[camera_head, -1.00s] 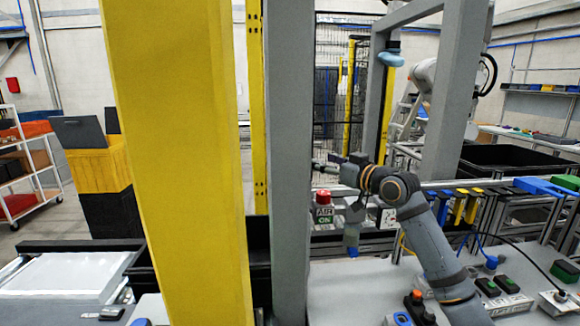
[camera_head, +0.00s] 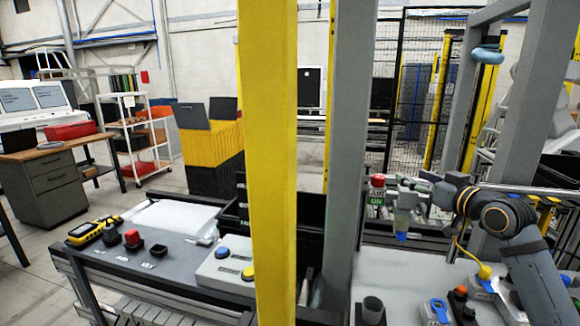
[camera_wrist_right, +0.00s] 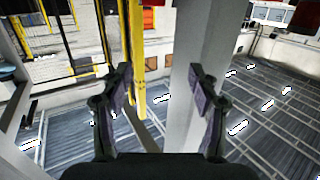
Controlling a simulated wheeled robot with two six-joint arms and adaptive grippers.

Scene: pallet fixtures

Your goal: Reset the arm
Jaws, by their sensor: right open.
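My right arm comes in from the lower right in the head view and bends back to the left. My right gripper (camera_head: 397,181) is at its end, small, beside the red-topped AIR ON button (camera_head: 377,184); I cannot tell whether they touch. In the right wrist view my right gripper (camera_wrist_right: 160,85) is open, its two dark fingers wide apart. Nothing is held between them. A yellow post and a grey post show beyond the fingers. My left gripper is in neither view.
A yellow post (camera_head: 268,160) and a grey post (camera_head: 350,140) stand close in front. A dark bench (camera_head: 150,262) with buttons and a control box (camera_head: 226,268) is left of them. A desk (camera_head: 50,180) and a white shelf cart (camera_head: 135,140) stand farther left, with open floor between.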

